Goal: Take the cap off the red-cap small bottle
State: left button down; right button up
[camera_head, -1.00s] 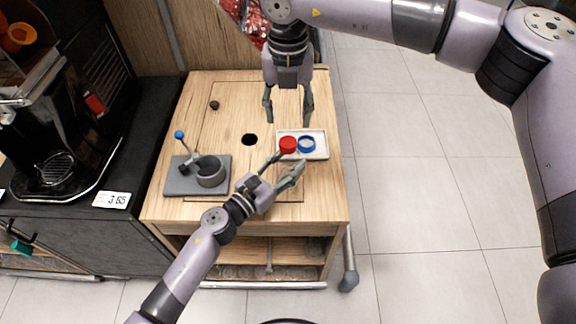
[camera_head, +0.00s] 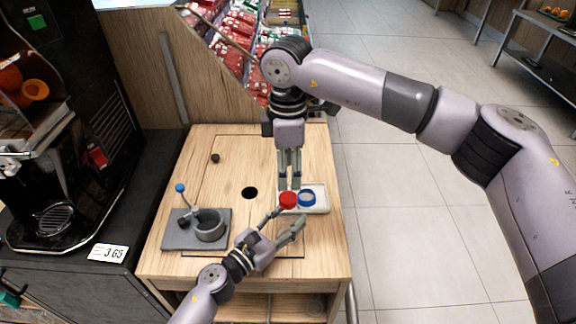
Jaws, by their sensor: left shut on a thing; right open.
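In the head view the red-cap small bottle shows as a round red cap (camera_head: 288,199) seen from above; its body is hidden.
A grey stand (camera_head: 184,236) with a ring and a blue-knobbed lever is at left on the wooden cart top (camera_head: 235,150). The top has a round hole (camera_head: 250,193). A black juicer (camera_head: 60,130) stands further left. Shelves of red packets (camera_head: 235,55) are behind.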

aim_at(288, 197)
jog(key=shift+f+m, duration=0.25)
jog(key=shift+m, duration=0.25)
notch_tip(288, 197, down, 8)
jog(key=shift+r, duration=0.25)
